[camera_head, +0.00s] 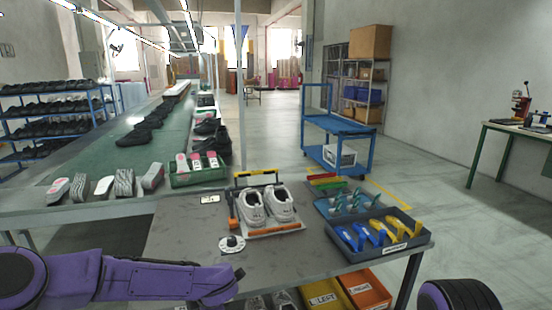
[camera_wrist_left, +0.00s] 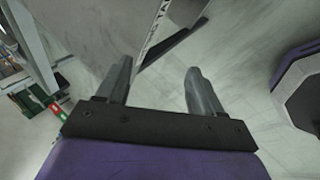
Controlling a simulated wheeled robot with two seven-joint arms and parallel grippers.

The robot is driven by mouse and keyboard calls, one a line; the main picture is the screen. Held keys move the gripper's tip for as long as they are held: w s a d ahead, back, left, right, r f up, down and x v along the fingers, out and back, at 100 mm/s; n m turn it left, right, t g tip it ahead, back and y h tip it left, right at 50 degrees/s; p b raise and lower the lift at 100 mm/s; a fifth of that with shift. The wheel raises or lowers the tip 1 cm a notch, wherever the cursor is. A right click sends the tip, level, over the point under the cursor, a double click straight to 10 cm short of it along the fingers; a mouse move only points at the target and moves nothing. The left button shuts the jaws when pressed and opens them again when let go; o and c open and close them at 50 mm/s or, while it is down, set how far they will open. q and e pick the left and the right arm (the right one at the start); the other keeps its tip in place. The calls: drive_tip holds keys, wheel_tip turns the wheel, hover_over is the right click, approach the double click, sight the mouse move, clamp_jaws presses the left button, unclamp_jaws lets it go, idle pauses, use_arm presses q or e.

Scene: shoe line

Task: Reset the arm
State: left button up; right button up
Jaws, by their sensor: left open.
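My left arm, purple, reaches in from the left along the bottom of the head view, in front of the table's near edge. Its gripper end is near the bottom centre there, and the fingers are hard to make out. In the left wrist view my left gripper (camera_wrist_left: 160,68) is open, with two grey fingers apart and nothing between them. Bare floor and part of a grey surface show beyond the fingers. A dark and purple rounded part of mine shows at the bottom right of the head view; my right gripper is not in view.
A blue cart (camera_head: 340,132) stands behind on open floor.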

use_arm(q)
drive_tip(key=s+a+f+m+t+h, duration=0.1)
drive_tip(key=s+a+f+m+t, duration=0.1)
drive_tip(key=s+f+m, duration=1.25)
drive_tip(key=s+a+f+m+g, duration=0.1)
drive_tip(key=s+a, duration=0.3)
drive_tip(key=s, duration=0.6)
drive_tip(key=s+a+f+m+g, duration=0.2)
drive_tip(key=s+a+f, duration=0.1)
drive_tip(key=s, duration=0.8)
drive_tip(key=shift+s+a+f+m, duration=0.25)
drive_tip(key=shift+s+a+m, duration=0.1)
drive_tip(key=shift+a, duration=0.4)
